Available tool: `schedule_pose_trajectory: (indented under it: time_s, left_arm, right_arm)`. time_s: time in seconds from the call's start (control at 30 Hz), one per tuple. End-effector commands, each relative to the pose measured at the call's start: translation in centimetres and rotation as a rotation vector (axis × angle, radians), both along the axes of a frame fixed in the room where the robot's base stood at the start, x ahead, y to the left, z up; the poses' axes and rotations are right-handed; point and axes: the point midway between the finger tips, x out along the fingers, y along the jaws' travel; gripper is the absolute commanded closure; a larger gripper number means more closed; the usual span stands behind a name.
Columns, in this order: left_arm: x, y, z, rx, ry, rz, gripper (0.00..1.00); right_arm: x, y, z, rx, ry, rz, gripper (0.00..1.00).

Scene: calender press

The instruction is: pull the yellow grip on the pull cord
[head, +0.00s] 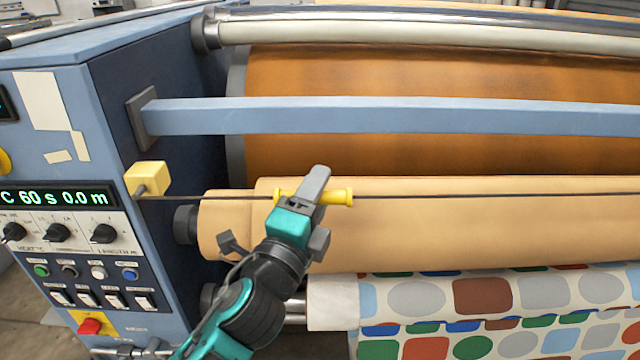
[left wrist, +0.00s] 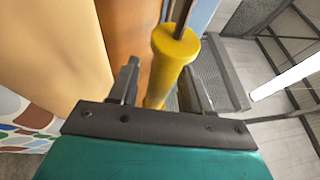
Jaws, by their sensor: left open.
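The yellow grip (head: 341,196) is a short flanged cylinder on a dark, level pull cord (head: 440,195) in front of the tan roll. My left gripper (head: 314,186) is at the grip in the head view and covers its middle. In the left wrist view the yellow grip (left wrist: 172,62) runs between the two open fingers of my left gripper (left wrist: 161,82), with a finger on either side. Whether either finger touches it I cannot tell. My right gripper is not in view.
The cord ends at a yellow box (head: 147,178) on the blue machine cabinet (head: 120,75), which carries knobs and switches. A blue bar (head: 400,116) crosses above the cord. The tan roll (head: 480,225) is close behind it, with patterned fabric (head: 430,300) below.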

Motion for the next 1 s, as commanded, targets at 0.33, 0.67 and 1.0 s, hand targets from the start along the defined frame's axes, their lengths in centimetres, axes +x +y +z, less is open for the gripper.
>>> schedule_pose_trajectory:
  time_s: [0.33, 0.67, 1.0]
  left_arm:
    - [1.35, -0.58, 0.23, -0.001, 0.001, 0.0, 0.52]
    - [1.32, -0.56, 0.23, -0.001, 0.001, 0.0, 0.71]
    - [1.31, -0.54, 0.23, -0.001, 0.001, 0.0, 1.0]
  right_arm:
    - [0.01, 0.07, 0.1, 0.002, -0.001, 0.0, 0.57]
    - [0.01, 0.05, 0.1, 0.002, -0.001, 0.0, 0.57]
    - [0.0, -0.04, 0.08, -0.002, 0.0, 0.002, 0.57]
